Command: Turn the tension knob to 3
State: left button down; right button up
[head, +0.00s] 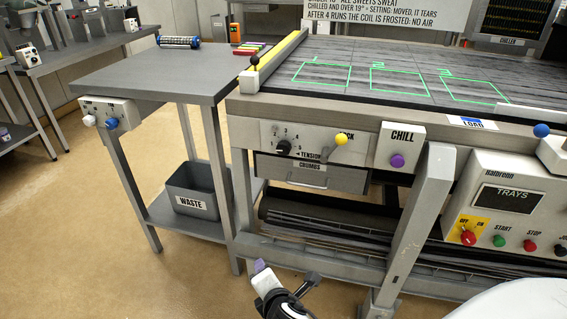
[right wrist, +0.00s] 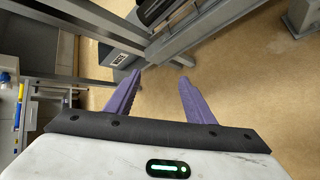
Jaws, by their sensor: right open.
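The tension knob (head: 284,147) is a small black knob on a light panel (head: 268,133) under the left end of the conveyor. Numbers are printed around it, and "TENSION" is printed to its lower right. I cannot tell which number its pointer faces. A yellow ball (head: 341,139) sits to its right on the same panel, partly covering a label. My right gripper (right wrist: 152,98) has purple fingers spread apart with nothing between them. In the head view it appears low in front of the frame, well below the knob and apart from it. My left gripper is not in view.
A CHILL box (head: 400,146) with a purple knob is right of the panel. A slanted grey leg (head: 419,220) stands in front of the frame. A CRUMBS drawer (head: 313,172) is below the knob. A waste bin (head: 192,190) sits on the side table's shelf. Floor at left is clear.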

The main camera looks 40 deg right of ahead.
jog(key=w+d+r+n+t+h+b, duration=0.2)
jog(key=w+d+r+n+h, duration=0.35)
jog(key=w+r, duration=0.3)
jog(key=n+h+b, duration=0.1)
jog(key=n+h, duration=0.3)
jog(key=h, duration=0.1)
send_near(283, 152)
jog(key=b+x, duration=0.1)
jog(key=x, duration=0.6)
jog(key=shift+r, duration=0.1)
jog(key=shift+w+d+b, duration=0.35)
jog(key=shift+w+d, duration=0.15)
jog(key=shift+d, duration=0.05)
jog(key=c, duration=1.1)
jog(key=shift+o, duration=0.2)
